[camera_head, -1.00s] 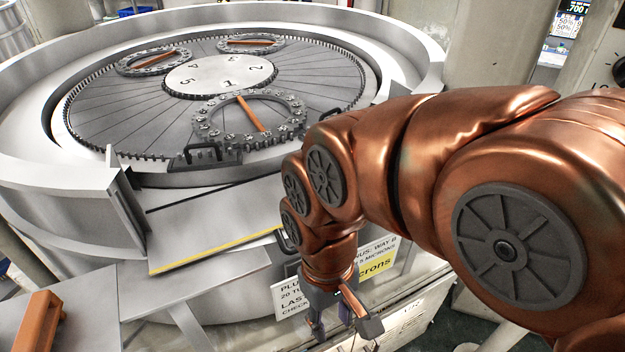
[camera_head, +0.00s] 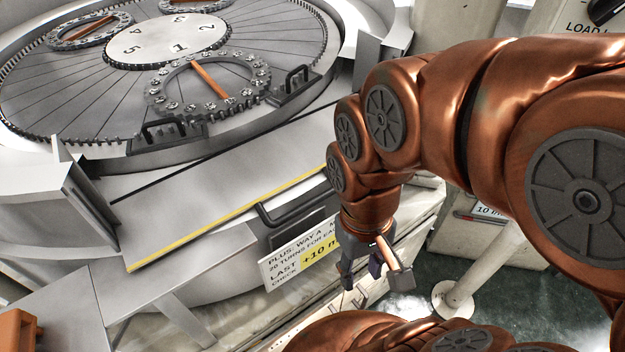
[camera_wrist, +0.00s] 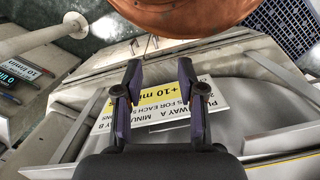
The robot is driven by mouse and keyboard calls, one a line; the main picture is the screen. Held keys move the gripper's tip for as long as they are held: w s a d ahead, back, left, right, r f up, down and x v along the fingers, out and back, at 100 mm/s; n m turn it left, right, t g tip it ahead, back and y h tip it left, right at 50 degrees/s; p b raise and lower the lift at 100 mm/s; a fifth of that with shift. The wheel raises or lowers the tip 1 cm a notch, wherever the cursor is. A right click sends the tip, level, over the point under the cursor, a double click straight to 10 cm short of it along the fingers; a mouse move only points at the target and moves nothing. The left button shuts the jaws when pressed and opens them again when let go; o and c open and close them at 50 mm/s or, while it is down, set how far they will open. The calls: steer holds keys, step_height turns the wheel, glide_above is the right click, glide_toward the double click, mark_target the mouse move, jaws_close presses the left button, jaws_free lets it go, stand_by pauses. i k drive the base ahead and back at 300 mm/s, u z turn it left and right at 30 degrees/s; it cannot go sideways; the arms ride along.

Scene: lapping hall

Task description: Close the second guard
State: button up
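A flat grey guard panel (camera_head: 225,195) with a yellow front edge lies in front of the round lapping machine's plate in the head view. A black bar handle (camera_head: 292,205) sits just below the yellow edge, at its right part. My gripper (camera_head: 377,280) hangs fingers down, to the right of and lower than the handle, apart from it. In the wrist view my gripper's two dark fingers (camera_wrist: 160,72) are spread with nothing between them. The handle cannot be made out in the wrist view. I cannot tell which guard counts as the second.
A white sign with a yellow patch (camera_head: 300,252) hangs below the panel, close to my gripper. A pale post (camera_head: 480,270) stands at the right over dark green floor. An orange block (camera_head: 17,330) lies lower left.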

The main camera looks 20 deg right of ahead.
mark_target(158, 217)
steer(key=z, duration=1.45)
steer(key=k, duration=1.15)
steer(key=u, duration=1.65)
